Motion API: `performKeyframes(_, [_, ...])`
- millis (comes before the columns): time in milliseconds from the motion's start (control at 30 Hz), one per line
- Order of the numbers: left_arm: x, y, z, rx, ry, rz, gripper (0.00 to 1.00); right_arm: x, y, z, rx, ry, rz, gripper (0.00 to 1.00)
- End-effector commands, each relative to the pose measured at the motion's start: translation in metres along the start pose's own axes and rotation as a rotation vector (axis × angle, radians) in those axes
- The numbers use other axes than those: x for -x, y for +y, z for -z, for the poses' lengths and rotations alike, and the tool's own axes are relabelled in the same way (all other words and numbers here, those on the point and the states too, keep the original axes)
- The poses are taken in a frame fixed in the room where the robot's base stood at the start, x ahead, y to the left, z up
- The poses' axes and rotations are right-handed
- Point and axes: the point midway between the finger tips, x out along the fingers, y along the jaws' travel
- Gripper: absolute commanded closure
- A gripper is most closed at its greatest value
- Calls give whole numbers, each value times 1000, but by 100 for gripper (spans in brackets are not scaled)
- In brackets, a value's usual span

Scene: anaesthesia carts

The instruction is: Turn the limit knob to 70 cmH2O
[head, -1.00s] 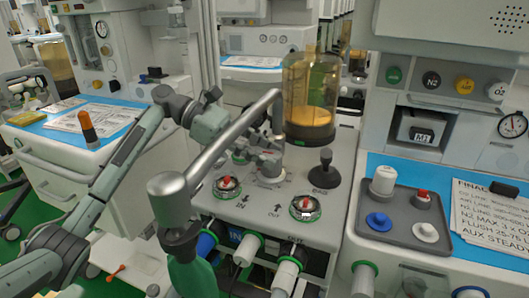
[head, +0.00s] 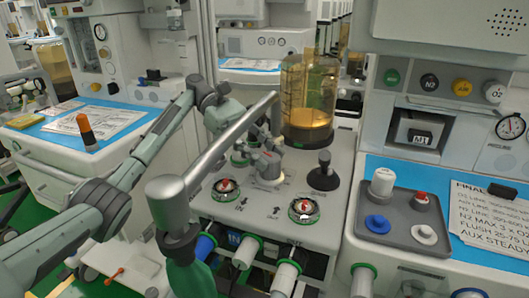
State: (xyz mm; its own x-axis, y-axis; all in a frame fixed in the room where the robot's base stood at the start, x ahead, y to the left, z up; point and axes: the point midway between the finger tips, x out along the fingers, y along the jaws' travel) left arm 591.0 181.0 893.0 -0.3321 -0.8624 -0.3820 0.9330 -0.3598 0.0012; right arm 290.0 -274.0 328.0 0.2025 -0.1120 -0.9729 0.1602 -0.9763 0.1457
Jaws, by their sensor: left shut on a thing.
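My left gripper (head: 266,163) is behind the thick grey tube (head: 215,150) on the cart's light top. It points down and is shut on the limit knob (head: 268,180). Only the knob's pale lower part shows beneath the fingers, so its pointer and scale cannot be read. My right gripper is not in view.
The amber canister (head: 309,95) stands just behind my left gripper. The black BAG lever (head: 324,170) stands to its right. Red-centred valves (head: 226,187) and (head: 305,209) sit in front. A grey tray (head: 403,215) with caps lies on the right cart.

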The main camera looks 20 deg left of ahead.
Motion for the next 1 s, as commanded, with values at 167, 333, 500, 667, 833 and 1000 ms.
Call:
performKeyframes(167, [-1,0,1,2,2,2,91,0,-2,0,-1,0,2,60])
performKeyframes(333, [-1,0,1,2,2,2,51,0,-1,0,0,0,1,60])
performKeyframes(500, [-1,0,1,2,1,1,40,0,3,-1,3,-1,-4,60])
performKeyframes(667, [0,0,1,2,1,0,40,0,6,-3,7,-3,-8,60])
performKeyframes(833, [10,0,0,2,3,0,40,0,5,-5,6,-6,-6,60])
performKeyframes(1000, [36,0,0,4,5,0,40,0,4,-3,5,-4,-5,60])
